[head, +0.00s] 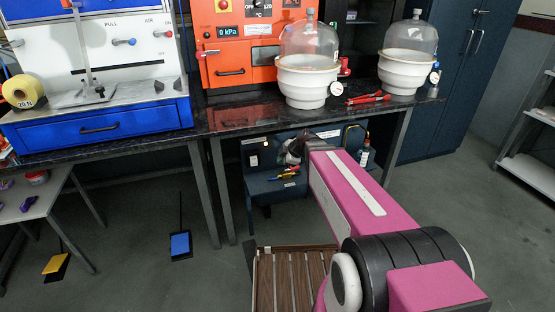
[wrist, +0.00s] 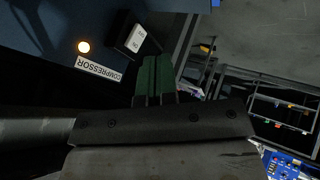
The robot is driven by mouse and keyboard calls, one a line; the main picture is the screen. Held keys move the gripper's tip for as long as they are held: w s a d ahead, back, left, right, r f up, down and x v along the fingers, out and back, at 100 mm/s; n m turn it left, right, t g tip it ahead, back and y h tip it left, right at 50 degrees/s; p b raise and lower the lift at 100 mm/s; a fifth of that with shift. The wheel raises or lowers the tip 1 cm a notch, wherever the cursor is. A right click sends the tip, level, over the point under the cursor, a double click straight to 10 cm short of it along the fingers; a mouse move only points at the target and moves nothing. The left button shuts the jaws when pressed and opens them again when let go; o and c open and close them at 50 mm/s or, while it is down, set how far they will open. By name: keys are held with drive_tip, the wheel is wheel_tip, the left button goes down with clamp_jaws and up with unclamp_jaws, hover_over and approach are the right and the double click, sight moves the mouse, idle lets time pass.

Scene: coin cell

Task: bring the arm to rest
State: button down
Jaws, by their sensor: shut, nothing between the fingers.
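My gripper (wrist: 154,82) shows in the wrist view as two dark green fingers side by side, pressed together with nothing between them. They point toward a dark surface with a COMPRESSOR label (wrist: 98,68), a lit round lamp (wrist: 83,47) and a switch box (wrist: 131,37). I cannot tell how far the fingertips are from it. In the head view my magenta arm reaches forward from the lower right toward the front of the bench. Its far end is mostly hidden behind its own link, and I cannot make out the fingers there.
A dark bench (head: 235,117) carries an orange oven (head: 237,58) and two white vessels with clear domes, one left (head: 305,82) and one right (head: 407,70). A dark blue unit (head: 272,187) stands below. A slatted wooden surface (head: 290,278) is left of my arm. Open floor (head: 165,270) lies further left.

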idle(0.3)
drive_tip(key=s+d+f+m+g+h, duration=0.2)
drive_tip(key=s+d+m, duration=0.4)
drive_tip(key=m, duration=0.3)
drive_tip(key=s+d+f+m+g+h, duration=0.2)
drive_tip(key=s+d+f+m+h, duration=0.2)
drive_tip(key=s+d+m, duration=0.3)
drive_tip(key=shift+s+d+f+m, duration=0.15)
drive_tip(key=shift+d+f+m, duration=0.1)
drive_tip(key=shift+m, duration=1.55)
